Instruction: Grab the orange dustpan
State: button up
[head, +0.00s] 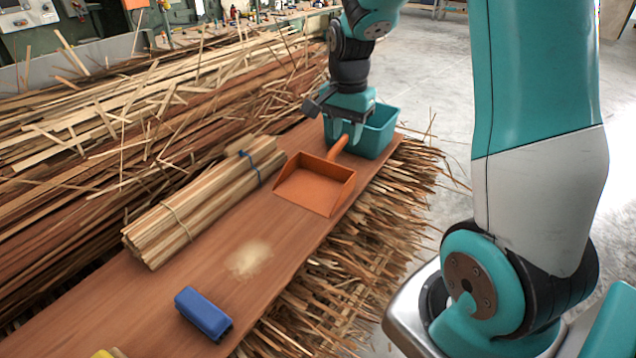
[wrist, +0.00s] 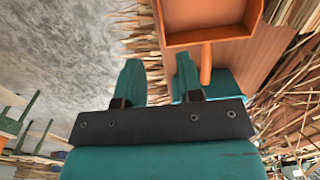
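The orange dustpan (head: 312,188) lies on the brown board, its handle (head: 338,147) pointing to the far side toward the teal bin. My gripper (head: 346,132) is over the handle end, in front of the bin. In the wrist view, my gripper (wrist: 158,78) has its two teal fingers apart with nothing held between them. The dustpan (wrist: 205,22) is at the top, and its handle (wrist: 206,64) shows just right of the right finger, not between the fingers. I cannot tell whether that finger touches the handle.
The teal bin (head: 380,132) stands right beside my gripper at the board's far end. A tied bundle of wood strips (head: 200,200) lies left of the dustpan. A blue block-like tool (head: 203,313) and a sawdust patch (head: 249,258) are nearer. Splintered veneer piles flank the board.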

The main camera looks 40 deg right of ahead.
send_over(341, 195)
jog(key=f, duration=1.1)
jog(key=shift+w+d+f, duration=0.2)
jog(key=shift+f, duration=0.2)
notch_tip(341, 195, down, 5)
jog(key=shift+s+a+f+p, duration=0.1)
jog(key=shift+a+f+p, duration=0.05)
jog(key=shift+p, duration=0.35)
grip_shut()
